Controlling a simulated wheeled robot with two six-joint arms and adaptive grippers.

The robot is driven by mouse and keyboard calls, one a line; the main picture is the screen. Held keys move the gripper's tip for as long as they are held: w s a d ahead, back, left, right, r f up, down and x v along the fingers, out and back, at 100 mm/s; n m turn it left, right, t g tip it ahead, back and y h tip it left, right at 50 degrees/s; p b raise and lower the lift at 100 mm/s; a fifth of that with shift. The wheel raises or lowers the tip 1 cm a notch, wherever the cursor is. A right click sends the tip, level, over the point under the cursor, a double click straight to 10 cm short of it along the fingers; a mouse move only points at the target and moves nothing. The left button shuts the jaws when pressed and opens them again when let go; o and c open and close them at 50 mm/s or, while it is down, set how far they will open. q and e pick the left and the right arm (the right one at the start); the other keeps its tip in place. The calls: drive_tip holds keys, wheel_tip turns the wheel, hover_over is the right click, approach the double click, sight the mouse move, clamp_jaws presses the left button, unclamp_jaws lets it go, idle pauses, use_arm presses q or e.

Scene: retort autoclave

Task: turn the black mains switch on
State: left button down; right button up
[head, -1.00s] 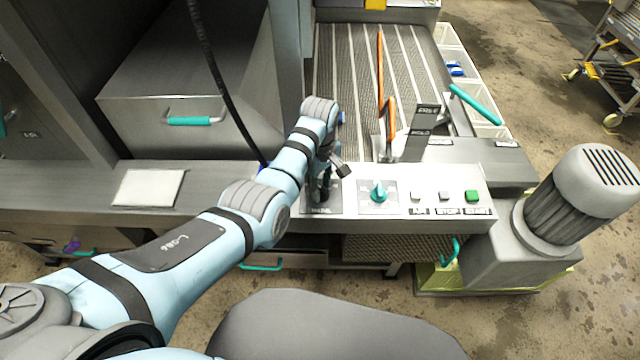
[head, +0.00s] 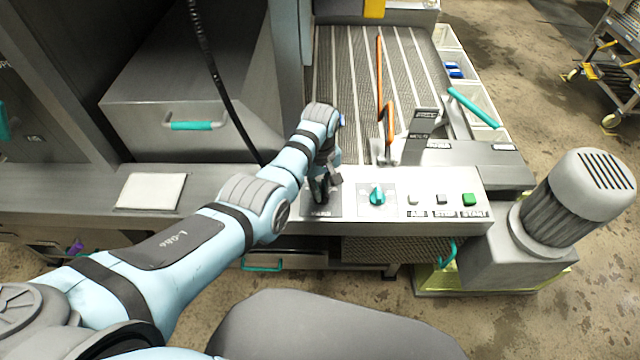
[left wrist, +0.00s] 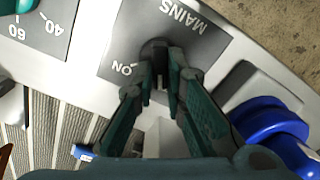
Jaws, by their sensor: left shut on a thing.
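The black mains switch (left wrist: 155,50) is a round knob on a dark plate marked MAINS and ON in the left wrist view. My left gripper (left wrist: 160,78) is shut on it, with one dark green finger on each side. The fingers cover much of the knob, and I cannot tell exactly where it points. In the head view my left gripper (head: 322,190) reaches down to the mains plate (head: 325,212) at the left end of the pale control panel, hiding the switch. My right gripper is not in view.
Right of the mains plate are a teal dial (head: 377,195), a green button (head: 469,199) and paler buttons. A blue round thing (left wrist: 268,120) lies beside the fingers. A white sheet (head: 150,191) lies left.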

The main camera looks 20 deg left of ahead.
use_arm(q)
drive_tip(key=m, duration=0.2)
drive_tip(key=shift+r+m+p, duration=0.1)
drive_tip(key=shift+m+p, duration=0.3)
drive_tip(key=m, duration=0.3)
drive_tip(key=shift+w+d+m, duration=0.1)
drive_tip(key=shift+d+m, duration=0.05)
drive_tip(key=shift+m, duration=0.15)
drive_tip(key=m+p, duration=0.1)
drive_tip(key=m, duration=0.3)
drive_tip(key=shift+d+m, duration=0.15)
drive_tip(key=shift+m, duration=0.15)
drive_tip(key=shift+d+m, duration=0.1)
drive_tip(key=shift+m, duration=1.7)
drive_tip(key=c, duration=1.6)
unclamp_jaws()
drive_tip(key=shift+c, duration=0.2)
